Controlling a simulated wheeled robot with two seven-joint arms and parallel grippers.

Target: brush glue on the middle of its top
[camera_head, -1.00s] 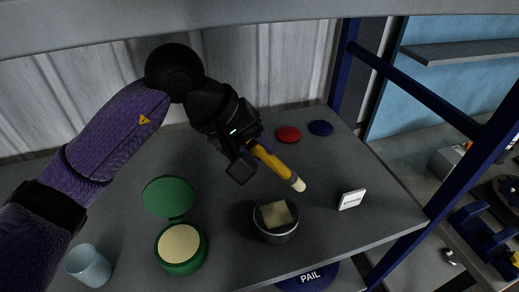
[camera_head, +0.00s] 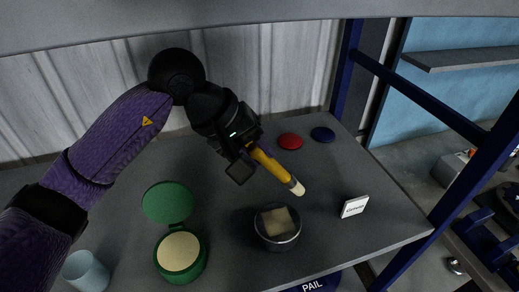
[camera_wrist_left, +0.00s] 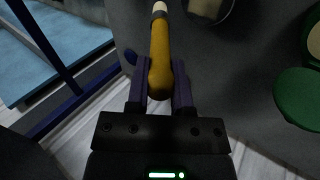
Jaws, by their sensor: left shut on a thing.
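My left gripper (camera_head: 250,160) is shut on a brush (camera_head: 273,166) with a yellow handle and a pale tip. In the left wrist view the brush (camera_wrist_left: 160,62) sticks out from between the fingers (camera_wrist_left: 158,88). The brush slants down to the right, its tip past the upper right of a round dark metal tin (camera_head: 279,241). I see no contact between them. A beige squarish piece (camera_head: 278,221) shows in the top of the tin. A green pot (camera_head: 181,273) with cream contents stands left of the tin, its green lid (camera_head: 168,202) open. My right gripper is out of view.
A pale blue cup (camera_head: 86,271) stands at the front left. A red disc (camera_head: 290,141) and a blue disc (camera_head: 322,134) lie at the back. A small white sign (camera_head: 354,206) stands at the right. A blue frame post (camera_head: 346,70) rises beyond the table.

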